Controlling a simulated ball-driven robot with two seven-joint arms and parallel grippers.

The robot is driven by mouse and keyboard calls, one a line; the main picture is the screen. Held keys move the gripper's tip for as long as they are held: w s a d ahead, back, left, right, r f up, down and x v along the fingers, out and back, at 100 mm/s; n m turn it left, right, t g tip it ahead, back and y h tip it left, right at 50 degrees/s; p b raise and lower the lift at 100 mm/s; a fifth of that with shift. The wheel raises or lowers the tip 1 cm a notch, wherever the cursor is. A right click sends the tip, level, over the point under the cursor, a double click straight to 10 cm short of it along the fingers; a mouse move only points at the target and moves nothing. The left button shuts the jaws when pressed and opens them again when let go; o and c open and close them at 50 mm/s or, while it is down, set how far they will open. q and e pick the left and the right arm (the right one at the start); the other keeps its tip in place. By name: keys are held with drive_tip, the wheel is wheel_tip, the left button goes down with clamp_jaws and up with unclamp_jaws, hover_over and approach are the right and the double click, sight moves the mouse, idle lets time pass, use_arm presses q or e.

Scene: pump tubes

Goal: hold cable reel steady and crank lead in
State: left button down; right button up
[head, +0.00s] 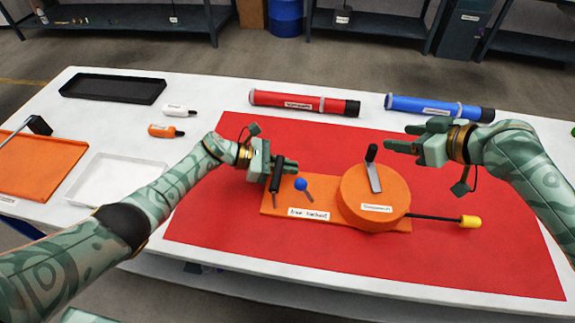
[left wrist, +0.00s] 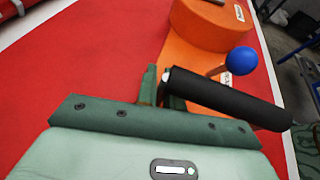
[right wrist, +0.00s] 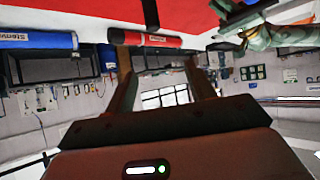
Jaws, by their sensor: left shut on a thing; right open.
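The cable reel is an orange drum (head: 373,195) on an orange base plate (head: 330,216), lying on a red mat. A grey crank arm with a black knob (head: 371,152) stands on top of the drum. A black lead with a yellow end (head: 470,222) sticks out to the right. A blue ball-topped lever (head: 301,184) rises from the base. My left gripper (head: 278,170) is shut on the black handle (left wrist: 225,98) at the base's left end. My right gripper (head: 404,137) is open and empty, above and to the right of the crank knob; its fingers also show in the right wrist view (right wrist: 160,75).
A red tube (head: 303,103) and a blue tube (head: 438,108) lie behind the mat. The mat's front is clear.

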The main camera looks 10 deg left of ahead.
drive_tip(key=w+a+r, duration=0.2)
drive_tip(key=a+r, duration=0.1)
drive_tip(key=a, duration=0.1)
drive_tip(key=m+g+h, duration=0.5)
drive_tip(key=m+h, duration=0.1)
drive_tip(key=m, duration=0.2)
hover_over(375, 148)
drive_tip(key=s+d, duration=0.1)
drive_tip(key=s, duration=0.1)
wheel_tip(375, 148, down, 5)
drive_tip(key=x, duration=0.9)
drive_tip(key=shift+w+f, duration=0.15)
drive_tip(key=shift+f, duration=0.15)
drive_tip(key=c, duration=1.1)
